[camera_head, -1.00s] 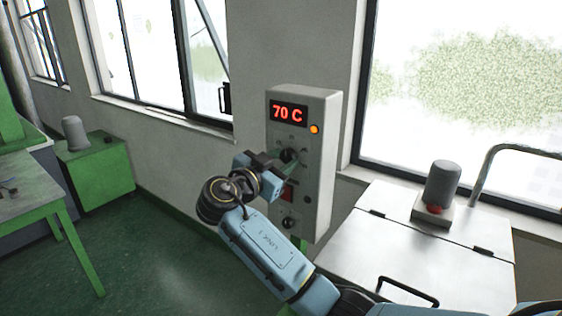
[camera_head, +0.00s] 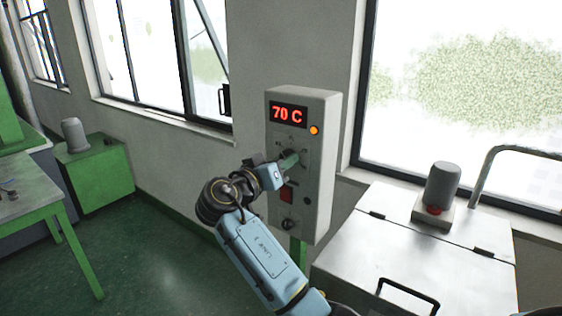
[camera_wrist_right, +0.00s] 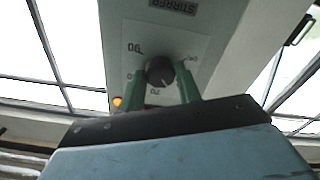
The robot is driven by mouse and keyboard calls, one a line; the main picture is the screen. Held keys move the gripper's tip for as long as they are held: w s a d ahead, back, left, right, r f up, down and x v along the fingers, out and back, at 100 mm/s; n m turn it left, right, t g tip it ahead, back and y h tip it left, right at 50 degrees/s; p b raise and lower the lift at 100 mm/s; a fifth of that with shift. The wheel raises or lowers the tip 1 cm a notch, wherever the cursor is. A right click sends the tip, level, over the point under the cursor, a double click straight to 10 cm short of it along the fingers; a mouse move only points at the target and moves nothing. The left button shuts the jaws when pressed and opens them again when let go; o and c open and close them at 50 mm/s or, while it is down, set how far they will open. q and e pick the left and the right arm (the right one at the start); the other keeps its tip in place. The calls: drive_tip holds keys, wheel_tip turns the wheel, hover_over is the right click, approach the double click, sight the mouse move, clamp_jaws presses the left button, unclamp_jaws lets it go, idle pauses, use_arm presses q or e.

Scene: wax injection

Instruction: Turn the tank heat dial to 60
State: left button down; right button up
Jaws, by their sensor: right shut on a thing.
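The grey control box (camera_head: 318,170) stands by the wall, and its red display (camera_head: 289,114) reads 70 C. My right gripper (camera_head: 291,160) is at the upper dial on the box's front and mostly hides it in the head view. In the right wrist view the dark round dial (camera_wrist_right: 160,71) sits between the green fingers of my right gripper (camera_wrist_right: 160,85), which is shut on it. A white scale plate (camera_wrist_right: 150,45) with numbers, upside down here, lies behind the dial. My left gripper is not in view.
An orange lamp (camera_head: 314,130) is lit beside the display. A red switch (camera_head: 287,194) and a lower black knob (camera_head: 289,224) sit below the gripper. A metal lidded tank (camera_head: 420,235) stands close at the right.

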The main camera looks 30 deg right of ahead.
drive_tip(key=shift+n+p, duration=0.6)
drive_tip(key=shift+n, duration=1.1)
drive_tip(key=o, duration=1)
drive_tip(key=shift+c, duration=0.2)
drive_tip(key=b+v, duration=0.4)
drive_tip(key=v, duration=0.9)
drive_tip(key=shift+a, duration=0.2)
drive_tip(key=shift+s, duration=0.15)
